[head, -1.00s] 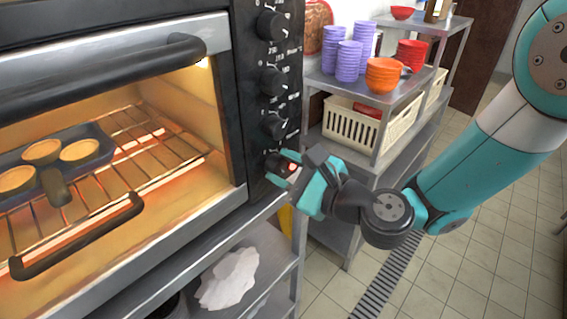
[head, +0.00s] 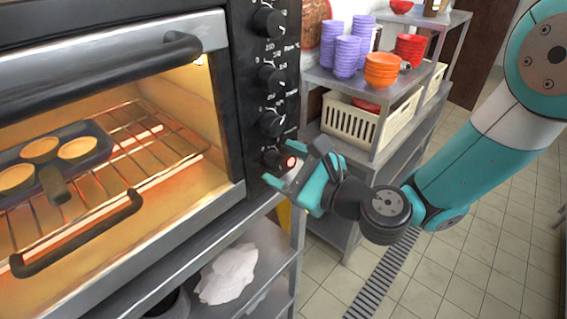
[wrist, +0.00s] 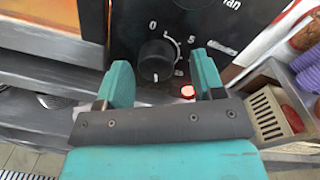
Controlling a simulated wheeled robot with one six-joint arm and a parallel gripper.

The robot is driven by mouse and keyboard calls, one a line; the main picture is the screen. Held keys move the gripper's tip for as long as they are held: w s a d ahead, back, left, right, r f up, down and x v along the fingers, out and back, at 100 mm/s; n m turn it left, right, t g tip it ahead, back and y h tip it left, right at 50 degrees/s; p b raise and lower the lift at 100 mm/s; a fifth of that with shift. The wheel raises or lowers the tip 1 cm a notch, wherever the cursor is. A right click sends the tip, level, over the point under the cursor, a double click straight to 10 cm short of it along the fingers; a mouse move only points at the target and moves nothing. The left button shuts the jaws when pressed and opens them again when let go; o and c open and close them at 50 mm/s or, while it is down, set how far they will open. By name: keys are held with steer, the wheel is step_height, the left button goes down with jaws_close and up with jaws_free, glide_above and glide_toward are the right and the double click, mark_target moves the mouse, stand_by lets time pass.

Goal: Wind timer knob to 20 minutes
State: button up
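The timer knob (head: 274,160) is black and round, lowest in the column on the oven's dark control panel. In the wrist view the knob (wrist: 155,60) lies between the two teal fingers of my gripper (wrist: 161,66), with a gap on each side. I cannot tell how far the fingertips reach along the knob. A red light (wrist: 188,91) glows beside the knob.
The lit oven (head: 215,110) holds a tray of tarts. Other knobs (head: 272,77) sit above on the panel. To the right, a metal shelf (head: 400,95) carries purple, orange and red bowls and a cream basket (head: 350,122). Tiled floor lies open at the right.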

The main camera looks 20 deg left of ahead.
steer(key=shift+s, duration=0.1)
stand_by(0.3)
steer(key=shift+s+d+f+b, duration=0.15)
steer(key=shift+d+b, duration=0.2)
steer(key=shift+b, duration=0.1)
steer(key=b+v, duration=1.6)
steer(key=b, duration=0.3)
steer(key=shift+d, duration=0.25)
steer(key=shift+r, duration=0.25)
